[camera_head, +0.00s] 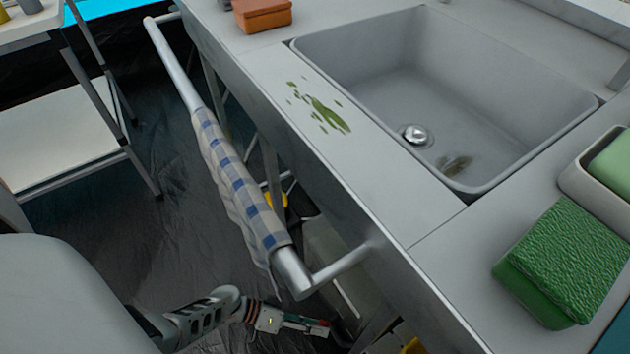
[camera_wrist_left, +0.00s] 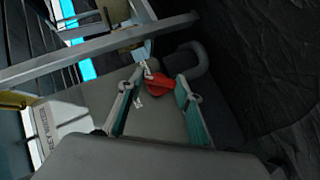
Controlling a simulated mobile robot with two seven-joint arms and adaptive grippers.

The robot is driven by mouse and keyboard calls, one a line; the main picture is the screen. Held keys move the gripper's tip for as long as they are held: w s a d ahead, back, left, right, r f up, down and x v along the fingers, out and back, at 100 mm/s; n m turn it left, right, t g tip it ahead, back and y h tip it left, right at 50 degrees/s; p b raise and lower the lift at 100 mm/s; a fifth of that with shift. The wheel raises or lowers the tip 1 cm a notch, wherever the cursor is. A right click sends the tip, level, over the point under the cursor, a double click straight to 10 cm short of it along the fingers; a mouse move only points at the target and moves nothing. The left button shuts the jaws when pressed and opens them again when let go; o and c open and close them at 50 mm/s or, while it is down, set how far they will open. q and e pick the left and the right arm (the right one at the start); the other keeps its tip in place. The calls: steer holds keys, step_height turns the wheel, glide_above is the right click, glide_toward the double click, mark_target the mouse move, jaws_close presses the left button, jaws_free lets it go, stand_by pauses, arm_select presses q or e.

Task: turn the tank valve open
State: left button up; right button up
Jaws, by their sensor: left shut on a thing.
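The tank valve has a red handle (camera_wrist_left: 155,83), seen in the left wrist view in front of a grey pipe (camera_wrist_left: 198,60). My left gripper (camera_wrist_left: 158,80) has one finger on each side of the red handle and is shut on it. In the head view my left gripper (camera_head: 318,328) is low under the counter's front edge, and the valve cannot be made out there. A pale tank (camera_wrist_left: 55,130) with dark lettering, partly readable as "GREY WATER", shows at the left of the wrist view. My right gripper is out of view.
A towel rail (camera_head: 178,65) with a checked towel (camera_head: 240,185) runs along the counter front above my left arm. The counter (camera_head: 350,165) holds a sink (camera_head: 390,80) and a green sponge (camera_head: 565,260). Metal frame bars (camera_wrist_left: 100,45) cross near the valve. A shelf unit (camera_head: 60,125) stands left.

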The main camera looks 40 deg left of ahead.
arm_select(q)
steer(key=shift+o, duration=1.1)
steer(key=shift+w+a+f+n, duration=0.15)
steer(key=shift+a+f, duration=0.2)
steer(key=shift+a, duration=0.25)
steer(key=shift+s+a+f+n, duration=0.15)
steer(key=shift+a+f, duration=0.15)
steer(key=shift+a, duration=0.25)
steer(key=shift+o, duration=0.7)
steer(key=shift+s+d, duration=0.1)
steer(key=shift+d, duration=0.1)
steer(key=shift+s+d+r+n+h, duration=0.2)
steer(key=shift+d+r+n+h, duration=0.1)
steer(key=shift+d+r+h, duration=0.25)
steer(key=c, duration=0.4)
steer(key=shift+o, duration=0.2)
steer(key=shift+d+f, duration=0.15)
steer(key=o, duration=1.1)
steer(key=shift+d, duration=0.1)
steer(key=shift+w, duration=0.15)
steer(key=shift+w+d+r, duration=0.1)
steer(key=shift+r, duration=0.1)
